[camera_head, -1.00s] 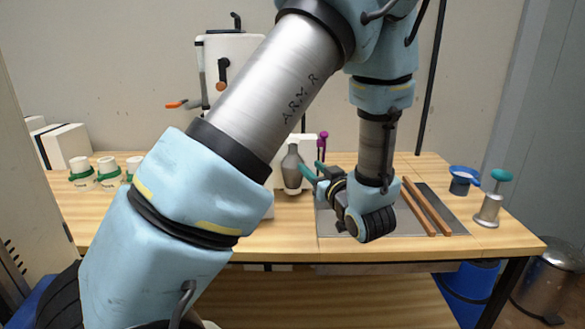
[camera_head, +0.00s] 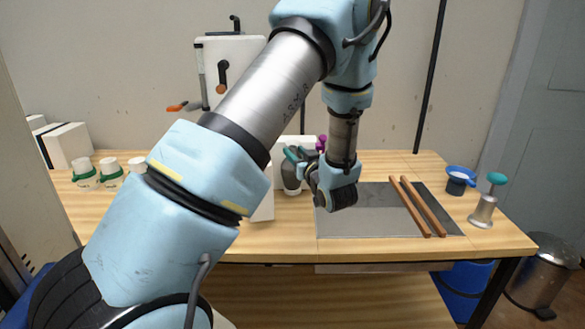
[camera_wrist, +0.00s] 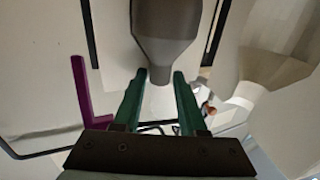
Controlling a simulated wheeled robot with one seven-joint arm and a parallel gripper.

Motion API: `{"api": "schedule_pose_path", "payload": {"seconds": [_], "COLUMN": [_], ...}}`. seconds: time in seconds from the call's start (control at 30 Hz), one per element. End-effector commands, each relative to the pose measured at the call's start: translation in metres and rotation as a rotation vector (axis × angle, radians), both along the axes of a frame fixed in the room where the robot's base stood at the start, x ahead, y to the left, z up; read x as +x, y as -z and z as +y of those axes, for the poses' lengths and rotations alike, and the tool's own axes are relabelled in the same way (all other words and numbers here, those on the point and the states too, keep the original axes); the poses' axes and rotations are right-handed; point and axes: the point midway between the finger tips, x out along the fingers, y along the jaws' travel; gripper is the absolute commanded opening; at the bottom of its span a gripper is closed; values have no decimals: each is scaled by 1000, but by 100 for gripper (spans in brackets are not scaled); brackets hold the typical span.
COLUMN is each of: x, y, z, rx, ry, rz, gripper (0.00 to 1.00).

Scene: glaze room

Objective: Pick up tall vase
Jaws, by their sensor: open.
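The tall vase (camera_head: 291,180) is dark grey and stands upright on the wooden table, left of the grey metal sheet. Its upper part is partly hidden by my gripper (camera_head: 298,154), whose green fingers reach to the vase's neck. In the wrist view the vase (camera_wrist: 166,32) appears inverted, its narrow neck between the two fingertips. My gripper (camera_wrist: 160,78) is open, with a finger on either side of the neck. I cannot tell whether either finger touches it.
Two brown sticks (camera_head: 410,207) lie on the metal sheet (camera_head: 345,223). A blue funnel-topped cup (camera_head: 459,180) and a teal-topped metal tool (camera_head: 484,205) stand right. White jars (camera_head: 109,170) stand left. A purple item (camera_wrist: 80,90) is near the fingers.

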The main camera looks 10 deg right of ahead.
Motion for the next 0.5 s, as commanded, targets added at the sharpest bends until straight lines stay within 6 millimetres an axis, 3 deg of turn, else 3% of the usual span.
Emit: {"api": "schedule_pose_path", "payload": {"seconds": [0.17, 0.5], "x": [0, 0], "y": [1, 1], "z": [0, 0], "rx": [0, 0], "ry": [0, 0], "rz": [0, 0], "gripper": [41, 4]}}
